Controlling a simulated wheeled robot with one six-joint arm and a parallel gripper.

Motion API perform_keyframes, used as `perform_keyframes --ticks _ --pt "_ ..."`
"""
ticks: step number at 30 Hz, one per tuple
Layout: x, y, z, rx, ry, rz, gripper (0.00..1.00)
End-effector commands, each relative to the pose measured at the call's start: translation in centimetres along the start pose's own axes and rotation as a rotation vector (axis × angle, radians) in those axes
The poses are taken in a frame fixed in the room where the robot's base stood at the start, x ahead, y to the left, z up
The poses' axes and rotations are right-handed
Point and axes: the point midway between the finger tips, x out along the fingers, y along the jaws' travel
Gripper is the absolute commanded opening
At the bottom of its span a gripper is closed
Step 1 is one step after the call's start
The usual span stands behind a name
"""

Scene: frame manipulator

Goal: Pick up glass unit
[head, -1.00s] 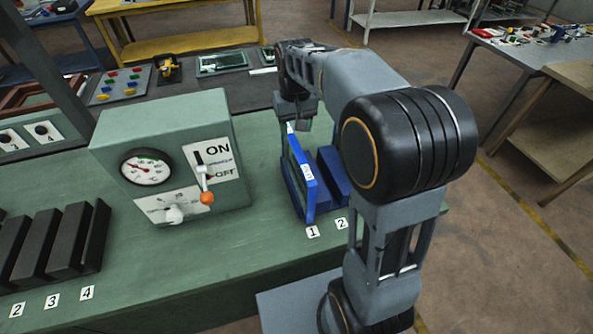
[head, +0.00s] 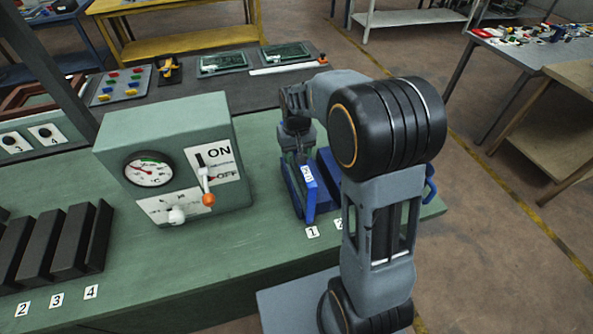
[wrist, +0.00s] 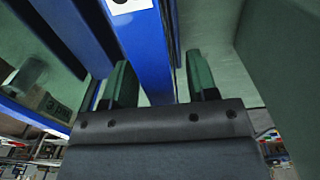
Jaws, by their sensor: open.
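The glass unit (head: 311,195) has a blue frame with a white label on its top edge. It stands upright in slot 1 near the right end of the green bench. My gripper (head: 299,158) is low at the far end of the unit, pointing down. In the wrist view the blue frame edge (wrist: 146,52) lies between the two green fingers (wrist: 160,84). The fingers are open, with a gap visible on the right side of the edge. Contact on the left side cannot be told.
Another blue piece (head: 327,168) stands close on the right at slot 2, partly hidden by my arm. A green control box (head: 175,160) with a gauge and ON/OFF lever is to the left. Several black blocks (head: 70,240) stand at the far left.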

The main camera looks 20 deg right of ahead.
Motion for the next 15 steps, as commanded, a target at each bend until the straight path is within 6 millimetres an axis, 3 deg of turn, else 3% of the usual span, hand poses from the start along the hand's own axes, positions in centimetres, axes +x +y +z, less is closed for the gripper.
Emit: perform_keyframes --ticks 5,15 --pt "0.00 -0.01 0.00 0.000 0.000 0.000 0.52" --pt "-0.03 -0.01 0.00 0.000 0.000 0.000 0.20"
